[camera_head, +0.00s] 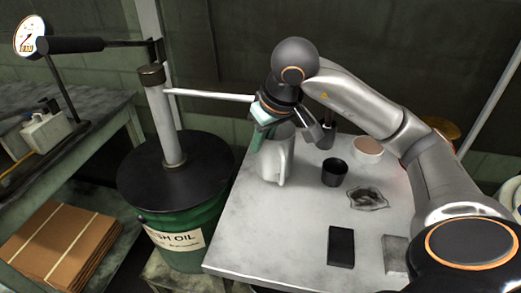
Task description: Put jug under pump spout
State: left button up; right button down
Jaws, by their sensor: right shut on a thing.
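The white jug (272,163) is upright over the left part of the light table. My right gripper (284,124) comes down from above and is shut on it near its top, hiding part of the rim. I cannot tell whether the jug's base touches the table. The pump (165,125) stands on a green oil drum (188,238) with a dark lid, left of the table. Its thin pale spout (210,95) reaches right, and its tip ends close to my right gripper in the picture. My left gripper is not in view.
On the table (262,228) are a black cup (334,172), a pale bowl (367,150), a crumpled dark cloth (368,198), a black block (341,246) and a grey block (396,253). The table's front left is bare. A pump handle (75,44) extends left.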

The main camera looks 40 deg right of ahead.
notch_tip(320, 180, down, 4)
jog(key=shift+w+r+b, duration=0.1)
jog(key=shift+r+b, duration=0.15)
jog(key=shift+b, duration=0.2)
jog(key=shift+f, duration=0.25)
jog(key=c, duration=1)
grip_release()
jog(key=shift+r, duration=0.1)
jog(key=shift+r, duration=0.45)
jog(key=p+v, duration=0.3)
jog(key=v, duration=0.8)
jog(key=shift+s+r, duration=0.15)
jog(key=shift+s, duration=0.1)
